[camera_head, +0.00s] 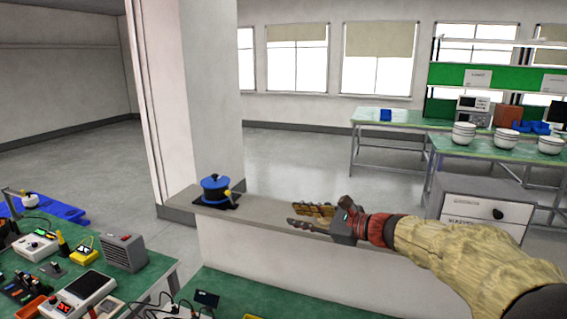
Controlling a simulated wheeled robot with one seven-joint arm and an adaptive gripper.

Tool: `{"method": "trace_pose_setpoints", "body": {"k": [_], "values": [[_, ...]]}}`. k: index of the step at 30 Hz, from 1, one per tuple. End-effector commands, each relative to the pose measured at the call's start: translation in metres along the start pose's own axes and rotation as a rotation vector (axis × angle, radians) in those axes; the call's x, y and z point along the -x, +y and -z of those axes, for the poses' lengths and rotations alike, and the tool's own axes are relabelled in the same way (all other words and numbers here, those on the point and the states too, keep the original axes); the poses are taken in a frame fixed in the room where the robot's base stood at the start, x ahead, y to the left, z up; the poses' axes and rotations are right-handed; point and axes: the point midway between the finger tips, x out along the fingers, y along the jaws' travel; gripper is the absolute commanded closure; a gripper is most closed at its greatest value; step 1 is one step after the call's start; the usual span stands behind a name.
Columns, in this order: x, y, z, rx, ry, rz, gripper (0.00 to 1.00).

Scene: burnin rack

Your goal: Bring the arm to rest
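My arm reaches in from the lower right in the head view, its links wrapped in a beige cover, and points left. My gripper (293,215) is at its end, in front of or over a low ledge (262,212); the exact height above it cannot be told. The two fingers look spread, with a gap between them, and nothing shows in the gap.
A blue round device (215,188) stands on the ledge, left of my gripper. A green bench (150,275) with several instruments is at the lower left. A grey cabinet (480,212) stands at right, near green tables (400,122) with bowls (507,138).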

Motion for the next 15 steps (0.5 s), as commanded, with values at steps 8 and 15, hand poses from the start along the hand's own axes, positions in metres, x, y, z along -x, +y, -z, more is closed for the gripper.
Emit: {"method": "trace_pose_setpoints", "body": {"k": [8, 15], "values": [[0.002, 0.027, 0.029, 0.174, 0.079, -0.083, 0.76], [0.018, 0.078, 0.068, 0.352, 0.180, -0.238, 0.76]]}}
